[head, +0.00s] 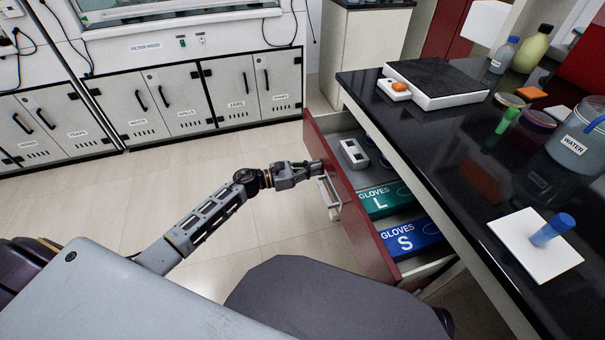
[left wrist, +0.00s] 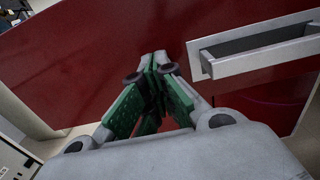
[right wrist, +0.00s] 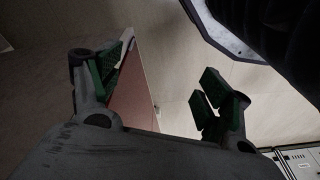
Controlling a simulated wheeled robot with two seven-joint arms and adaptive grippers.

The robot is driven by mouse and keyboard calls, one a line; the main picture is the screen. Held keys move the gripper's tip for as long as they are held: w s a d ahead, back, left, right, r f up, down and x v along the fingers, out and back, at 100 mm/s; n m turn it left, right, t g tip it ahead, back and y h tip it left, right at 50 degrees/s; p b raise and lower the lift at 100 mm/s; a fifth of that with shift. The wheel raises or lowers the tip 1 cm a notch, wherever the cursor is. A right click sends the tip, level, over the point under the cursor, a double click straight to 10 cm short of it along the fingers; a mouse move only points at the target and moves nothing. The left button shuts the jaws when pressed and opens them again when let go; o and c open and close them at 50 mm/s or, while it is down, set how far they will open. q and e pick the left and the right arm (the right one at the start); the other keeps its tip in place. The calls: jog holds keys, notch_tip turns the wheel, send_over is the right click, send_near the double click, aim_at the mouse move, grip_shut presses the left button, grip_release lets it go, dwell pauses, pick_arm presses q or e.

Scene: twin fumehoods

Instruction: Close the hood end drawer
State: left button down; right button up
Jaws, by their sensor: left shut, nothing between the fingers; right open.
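The drawer (head: 345,200) under the black bench stands pulled open, with a red front and a pale handle (head: 329,192). Inside lie a green gloves box marked L (head: 384,201), a blue gloves box marked S (head: 411,238) and a small white item (head: 354,154). My left gripper (head: 316,167) is shut and empty, at the outer face of the red front, beside the handle. In the left wrist view its fingertips (left wrist: 155,60) meet before the red panel (left wrist: 100,60), left of the handle (left wrist: 255,50); contact cannot be told. My right gripper (right wrist: 165,80) is open and empty.
The black bench top (head: 455,135) carries a balance (head: 437,82), a water container (head: 580,140), bottles and a white tile (head: 535,245) with a blue-capped item. White fumehood cabinets (head: 150,105) line the back. The tiled floor (head: 180,165) between is clear.

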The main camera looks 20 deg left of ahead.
aim_at(350, 161)
pick_arm(q)
jog(key=b+x, duration=0.5)
jog(key=x, duration=1.1)
jog(key=shift+a, duration=0.15)
pick_arm(e)
notch_tip(350, 161, up, 8)
jog(key=a+t, duration=0.1)
jog(key=shift+w+a+f+t+y, duration=0.15)
jog(key=shift+w+a+t+y, duration=0.15)
jog(key=shift+w+y, duration=0.1)
pick_arm(q)
jog(key=shift+s, duration=0.1)
